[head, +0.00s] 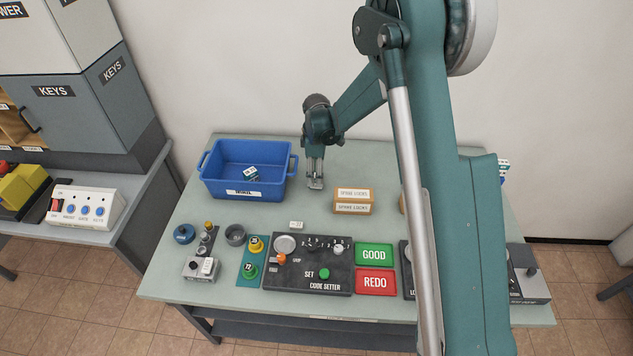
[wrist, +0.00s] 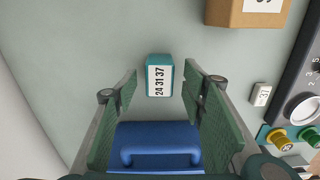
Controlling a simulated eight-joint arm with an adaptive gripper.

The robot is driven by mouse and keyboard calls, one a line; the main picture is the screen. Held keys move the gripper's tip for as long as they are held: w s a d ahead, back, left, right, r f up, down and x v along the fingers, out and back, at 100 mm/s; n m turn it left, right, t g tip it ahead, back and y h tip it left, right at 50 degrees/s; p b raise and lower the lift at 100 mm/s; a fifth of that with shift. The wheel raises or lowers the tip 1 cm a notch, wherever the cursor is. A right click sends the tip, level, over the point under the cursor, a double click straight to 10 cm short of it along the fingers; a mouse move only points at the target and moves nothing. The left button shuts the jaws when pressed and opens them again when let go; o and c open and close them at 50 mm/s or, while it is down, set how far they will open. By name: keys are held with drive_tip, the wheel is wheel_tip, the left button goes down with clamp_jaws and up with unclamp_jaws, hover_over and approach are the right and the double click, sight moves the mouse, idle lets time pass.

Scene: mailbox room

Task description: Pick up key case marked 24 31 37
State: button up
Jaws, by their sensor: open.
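The key case marked 24 31 37 (wrist: 158,80) is a small block with a teal top and a white label. In the wrist view it lies on the pale green table, in line with the gap between my open fingers, near their tips. My gripper (head: 315,181) is in the head view over the table, right of the blue bin, fingers pointing down. It is open and nothing is gripped. In the head view I cannot tell the case apart from the fingertips.
The blue bin (head: 215,187), with a small case inside, stands close left of my gripper; its handle (wrist: 158,145) shows low in the wrist view. A spare locks box (head: 352,208) is to the right. The code setter (head: 300,280) and a white tag (head: 296,225) are nearer.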

drive_tip(key=shift+f, duration=1.4)
drive_tip(key=shift+c, duration=0.3)
drive_tip(key=c, duration=0.9)
